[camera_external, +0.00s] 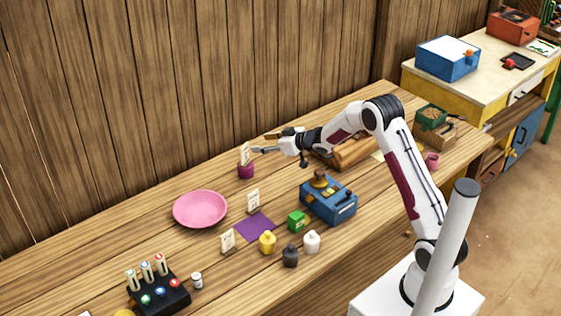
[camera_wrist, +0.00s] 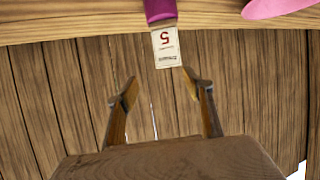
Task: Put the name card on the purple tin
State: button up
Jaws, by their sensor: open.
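The purple tin (camera_external: 246,171) stands near the back of the table, by the wooden wall. A cream name card (camera_external: 245,153) stands upright at its top. In the wrist view the picture is turned over: the tin (camera_wrist: 160,9) is at the top edge, and the card (camera_wrist: 166,47) with a red mark like a 5 extends down from it. My gripper (camera_external: 262,144) is just right of the card. Its two fingers (camera_wrist: 160,84) are spread with nothing between them, and the card lies beyond the fingertips. The exact contact between card and tin is too small to tell.
A pink plate (camera_external: 200,209) lies to the left of the tin. Two more cards stand in front, one behind the purple cloth (camera_external: 254,228) and one (camera_external: 228,241) beside it. A blue box (camera_external: 328,200) and several small jars are further forward. A wooden item (camera_external: 350,151) lies right of the gripper.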

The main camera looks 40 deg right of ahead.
jog(key=s+d+r+m+g+h, duration=0.1)
jog(key=s+d+r+m+h, duration=0.15)
jog(key=s+r, duration=0.75)
jog(key=s+d+r+m+g+h, duration=0.1)
jog(key=s+d+r+g+h, duration=0.15)
jog(key=s+r, duration=0.75)
jog(key=s+a+f+g, duration=0.1)
jog(key=s+a+f, duration=0.2)
jog(key=s, duration=1.4)
jog(key=s+a+f+g+y, duration=0.1)
jog(key=s+a+f+g, duration=0.1)
jog(key=s, duration=1.5)
jog(key=shift+s+a+f, duration=0.35)
jog(key=shift+a+f, duration=0.05)
jog(key=shift+a, duration=0.05)
